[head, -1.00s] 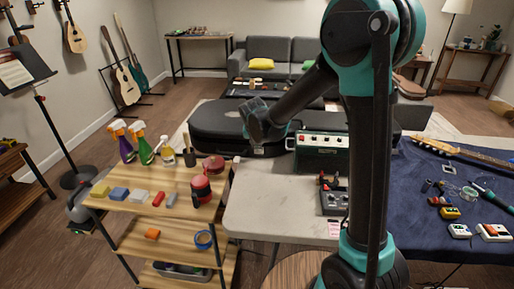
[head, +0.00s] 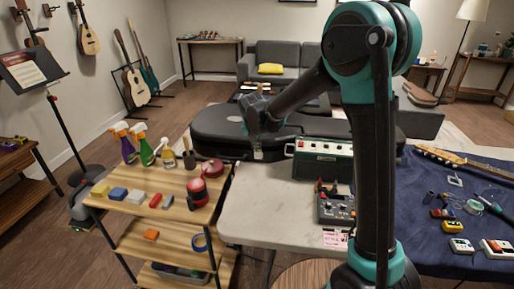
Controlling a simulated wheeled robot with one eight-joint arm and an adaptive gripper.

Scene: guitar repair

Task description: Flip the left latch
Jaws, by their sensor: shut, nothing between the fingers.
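A black guitar case (head: 218,128) lies closed on the far part of the light table, partly behind my arm. My gripper (head: 258,153) points down at the near edge of the case, left of the green amplifier. It is shut and empty. Its tip is very close to the case's front side; I cannot tell whether it touches. The left latch is too small, or hidden by the gripper, to make out, so its position cannot be read.
A green amplifier (head: 322,163) stands close to the right of my gripper, with a mixer (head: 336,207) in front of it. A wooden cart (head: 140,190) with spray bottles and red cans stands at the left. The light tabletop (head: 265,205) before my gripper is clear.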

